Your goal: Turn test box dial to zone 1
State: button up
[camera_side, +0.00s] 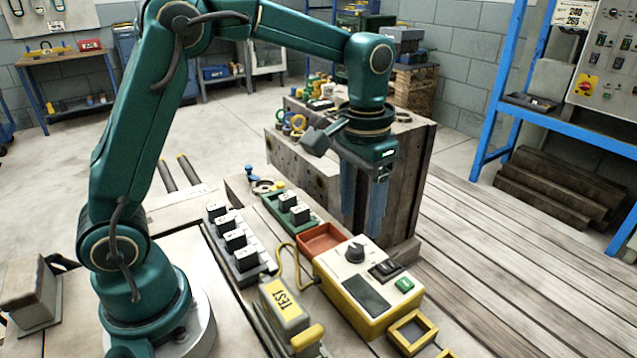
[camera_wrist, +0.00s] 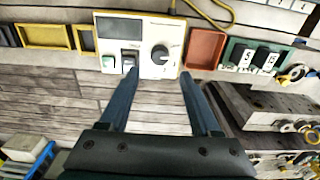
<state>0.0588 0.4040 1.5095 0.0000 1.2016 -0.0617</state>
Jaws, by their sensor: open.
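The test box (camera_side: 331,267) is yellow with a pale top and sits on the bench in front of my gripper. Its dark round dial (camera_side: 355,252) is at the box's far end, near the red tray. In the wrist view the dial (camera_wrist: 160,54) shows on the pale panel (camera_wrist: 149,31), just beyond the fingertips. The dial's zone marks are too small to read. My gripper (camera_side: 362,228) points down behind the box, apart from the dial. In the wrist view its two blue fingers (camera_wrist: 158,75) are spread with nothing between them.
The box also carries a black switch (camera_side: 384,270) and a green button (camera_side: 404,284). A red tray (camera_side: 320,240) and a green tray (camera_side: 305,228) adjoin it. A yellow TEST unit (camera_side: 283,302) lies in front, cabled. A large wooden block (camera_side: 405,190) stands behind my gripper. Planks at right are clear.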

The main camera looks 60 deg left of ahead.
aim_at(356, 248)
jog(key=shift+s+f, duration=0.15)
jog(key=shift+f, duration=2.85)
grip_shut()
